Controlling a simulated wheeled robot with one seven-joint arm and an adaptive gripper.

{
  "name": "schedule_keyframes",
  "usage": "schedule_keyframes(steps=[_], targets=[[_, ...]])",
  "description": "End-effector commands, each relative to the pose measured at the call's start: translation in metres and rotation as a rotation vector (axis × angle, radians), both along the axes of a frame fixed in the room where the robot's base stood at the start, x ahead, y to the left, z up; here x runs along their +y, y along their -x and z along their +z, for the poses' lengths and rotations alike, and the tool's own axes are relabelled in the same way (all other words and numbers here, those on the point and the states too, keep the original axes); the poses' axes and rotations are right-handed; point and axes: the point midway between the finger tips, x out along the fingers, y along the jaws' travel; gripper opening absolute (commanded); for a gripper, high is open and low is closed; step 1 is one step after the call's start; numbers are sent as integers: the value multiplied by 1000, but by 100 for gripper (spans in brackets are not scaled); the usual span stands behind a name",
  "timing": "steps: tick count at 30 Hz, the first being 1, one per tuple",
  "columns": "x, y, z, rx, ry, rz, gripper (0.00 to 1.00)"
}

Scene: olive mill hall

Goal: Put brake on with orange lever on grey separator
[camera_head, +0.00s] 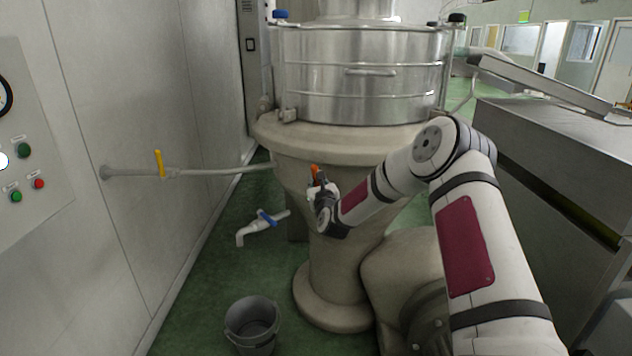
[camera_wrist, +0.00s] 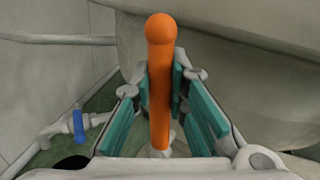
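The grey separator (camera_head: 350,150) stands in the middle of the head view, with a steel drum on a pale body. The orange lever (camera_head: 315,170) shows as a small orange piece at the separator's front left side. In the wrist view the orange lever (camera_wrist: 160,85) is a round-topped bar pointing up the picture. My gripper (camera_head: 322,188) is at the lever in the head view. In the wrist view its teal pads lie close against both sides of the lever, and my gripper (camera_wrist: 161,95) looks shut on it. The lever's lower end is partly hidden.
A pipe with a yellow handle (camera_head: 159,164) runs from the left wall towards the separator. A tap with a blue handle (camera_head: 267,217) is below it. A grey bucket (camera_head: 251,322) stands on the green floor. A steel machine (camera_head: 560,150) is at right.

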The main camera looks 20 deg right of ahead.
Motion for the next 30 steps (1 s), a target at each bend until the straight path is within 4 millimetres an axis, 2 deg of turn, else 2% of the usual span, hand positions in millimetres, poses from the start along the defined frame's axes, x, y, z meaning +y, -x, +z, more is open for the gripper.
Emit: schedule_keyframes(steps=[8,18,28,29,30], targets=[[-1,0,-1,-5,-9,0,0],[-12,8,-2,-90,-126,-1,0],[-12,9,0,-97,-135,-1,0],[-12,9,0,-96,-135,-1,21],[-12,9,0,-96,-135,-1,30]])
